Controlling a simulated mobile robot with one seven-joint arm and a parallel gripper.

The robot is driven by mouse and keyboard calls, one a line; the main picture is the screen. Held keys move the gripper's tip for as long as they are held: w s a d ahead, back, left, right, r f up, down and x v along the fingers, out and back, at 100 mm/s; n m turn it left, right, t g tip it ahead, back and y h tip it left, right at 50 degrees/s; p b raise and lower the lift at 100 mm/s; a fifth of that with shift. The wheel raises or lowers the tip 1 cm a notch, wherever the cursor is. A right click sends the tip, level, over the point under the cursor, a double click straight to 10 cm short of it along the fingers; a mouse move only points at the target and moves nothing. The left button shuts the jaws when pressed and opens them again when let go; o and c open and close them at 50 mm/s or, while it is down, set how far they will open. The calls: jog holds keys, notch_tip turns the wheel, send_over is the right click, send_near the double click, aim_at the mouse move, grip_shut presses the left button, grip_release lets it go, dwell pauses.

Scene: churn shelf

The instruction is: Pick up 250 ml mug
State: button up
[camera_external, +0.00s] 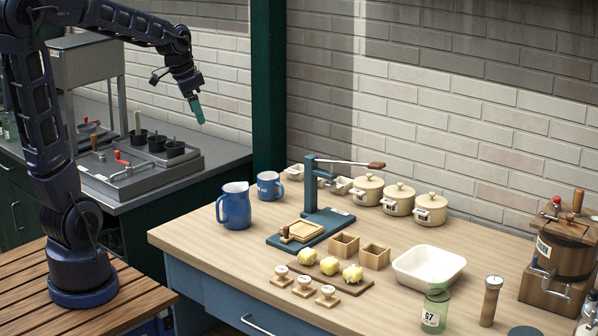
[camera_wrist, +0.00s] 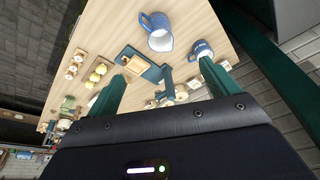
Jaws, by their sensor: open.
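A small blue mug (camera_external: 269,186) with a white label stands upright at the back left of the wooden table. Its label is too small to read. In the wrist view the mug (camera_wrist: 201,50) is near the tip of the right finger in the picture. A larger blue jug (camera_external: 235,206) stands to the mug's front left; it also shows in the wrist view (camera_wrist: 158,34). My gripper (camera_external: 197,110), with green fingers, is high in the air to the left of the mug, apart from everything. In the wrist view my gripper (camera_wrist: 162,70) is open and empty.
A blue press (camera_external: 310,190) with a long lever stands right of the mug. Lidded cream pots (camera_external: 398,198) line the wall. Wooden boxes, yellow lumps and a white tray (camera_external: 428,266) fill the middle. A dark green post (camera_external: 268,80) rises behind the mug. The table's front left is clear.

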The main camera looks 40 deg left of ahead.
jog(key=w+a+f+m+g+h, duration=0.1)
jog(key=w+f+m, duration=0.5)
jog(key=w, duration=1)
jog(key=m+h, duration=0.2)
send_near(277, 193)
jog(key=shift+g, duration=0.3)
jog(key=v, duration=0.4)
jog(key=shift+w+a+r, duration=0.25)
jog(key=shift+a+r, duration=0.05)
jog(key=shift+a, duration=0.15)
jog(key=shift+w+f+m, duration=0.25)
jog(key=shift+f+m, duration=0.15)
jog(key=shift+d+f, duration=0.1)
jog(key=shift+f, duration=0.25)
jog(key=x, duration=0.4)
jog(key=shift+f, duration=0.15)
jog(key=shift+d+x, duration=0.1)
jog(key=shift+x, duration=1.3)
jog(key=shift+d+x, duration=0.15)
jog(key=shift+x, duration=1.3)
jog(key=shift+c, duration=0.5)
jog(key=c, duration=1.1)
